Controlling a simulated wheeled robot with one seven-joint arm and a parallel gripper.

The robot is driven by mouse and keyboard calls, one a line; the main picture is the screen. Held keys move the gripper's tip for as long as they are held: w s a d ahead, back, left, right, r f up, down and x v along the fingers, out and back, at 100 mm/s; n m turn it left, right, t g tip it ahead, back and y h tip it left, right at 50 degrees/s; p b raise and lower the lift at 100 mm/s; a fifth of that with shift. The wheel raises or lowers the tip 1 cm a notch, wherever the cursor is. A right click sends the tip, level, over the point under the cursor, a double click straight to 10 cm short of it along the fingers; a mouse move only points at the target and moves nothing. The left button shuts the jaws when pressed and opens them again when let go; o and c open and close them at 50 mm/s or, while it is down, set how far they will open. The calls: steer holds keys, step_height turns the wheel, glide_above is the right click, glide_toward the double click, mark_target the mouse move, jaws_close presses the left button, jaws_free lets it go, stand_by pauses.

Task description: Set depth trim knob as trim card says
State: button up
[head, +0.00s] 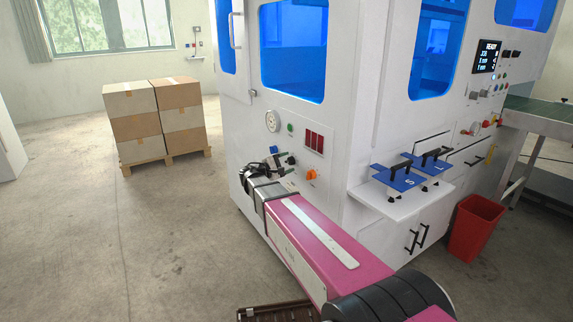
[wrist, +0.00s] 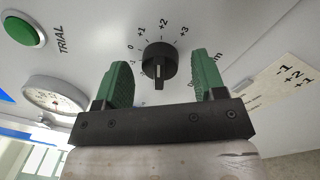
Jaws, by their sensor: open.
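The black depth trim knob (wrist: 159,62) shows in the wrist view on a white panel, inside an arc of marks from -1 to +3. A pale line shows on its raised grip, at the lower side in the picture; I cannot surely read its setting. My gripper (wrist: 163,82) is open, one green finger on each side of the knob, with gaps to both. In the head view my gripper (head: 284,162) is at the machine's front panel, and hides part of it. The cream trim card (wrist: 270,90) at right shows -1, +2 and +1; its row labels are unreadable.
A green TRIAL button (wrist: 24,30) and a round gauge (wrist: 52,96) lie left of the knob. In the head view an orange knob (head: 311,174) is right of my gripper. A white shelf (head: 398,208) with blue plates juts out further right.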

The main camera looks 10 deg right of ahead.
steer(key=v, duration=1)
steer(key=shift+s+a, duration=0.2)
steer(key=shift+a, duration=0.15)
steer(key=s+d+f+m+g+y, duration=0.25)
steer(key=s+d+f+y, duration=0.2)
steer(key=f, duration=0.25)
steer(key=s+d+f+m+g+y, duration=0.2)
steer(key=s+d+f+g+y, duration=0.1)
steer(key=s+d+f, duration=0.3)
steer(key=s+f+m+g+y, duration=0.2)
steer(key=s+f+m+y, duration=0.4)
steer(key=s+f+y, duration=0.2)
steer(key=shift+s+a+f+y, duration=0.2)
steer(key=shift+s+y, duration=0.4)
steer(key=shift+y, duration=0.25)
